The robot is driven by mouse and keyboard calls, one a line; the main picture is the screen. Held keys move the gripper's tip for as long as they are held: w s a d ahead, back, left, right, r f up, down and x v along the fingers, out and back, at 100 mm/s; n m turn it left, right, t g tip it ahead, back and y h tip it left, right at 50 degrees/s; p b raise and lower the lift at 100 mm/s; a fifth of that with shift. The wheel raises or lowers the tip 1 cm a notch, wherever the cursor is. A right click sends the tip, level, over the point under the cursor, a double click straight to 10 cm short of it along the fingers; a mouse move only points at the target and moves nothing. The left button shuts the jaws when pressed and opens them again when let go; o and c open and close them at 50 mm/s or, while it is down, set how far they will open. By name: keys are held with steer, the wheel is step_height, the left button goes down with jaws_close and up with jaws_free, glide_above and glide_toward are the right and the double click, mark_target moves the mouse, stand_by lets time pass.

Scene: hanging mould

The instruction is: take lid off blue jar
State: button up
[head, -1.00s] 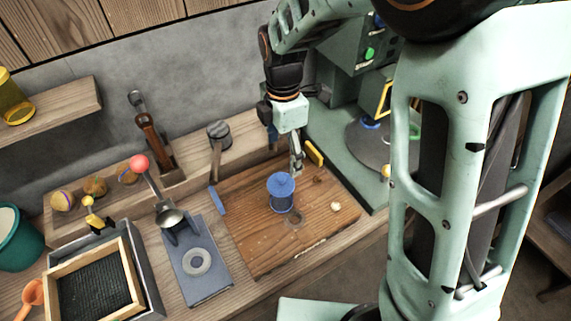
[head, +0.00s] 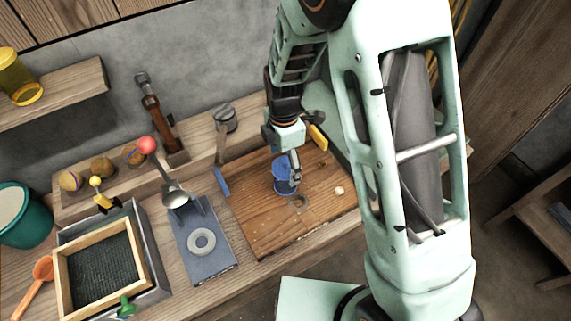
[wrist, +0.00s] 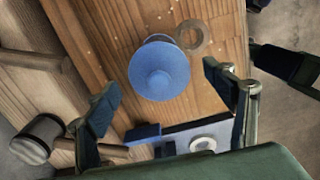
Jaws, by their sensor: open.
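The blue jar (head: 285,186) stands upright on the wooden board, with my gripper (head: 289,163) right over it and hiding part of its top. In the wrist view I look down on its round blue lid (wrist: 160,68), which has a small raised knob and is on the jar. My gripper's two fingers (wrist: 163,84) are open and apart, one to the left and one to the right of the lid in that view. Nothing is held between them. Whether a fingertip touches the jar cannot be told.
The wooden board (head: 262,228) has a pale ring mark and small bits on it. The board's front is clear.

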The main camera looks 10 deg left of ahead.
steer(key=shift+c, duration=0.6)
steer(key=c, duration=0.8)
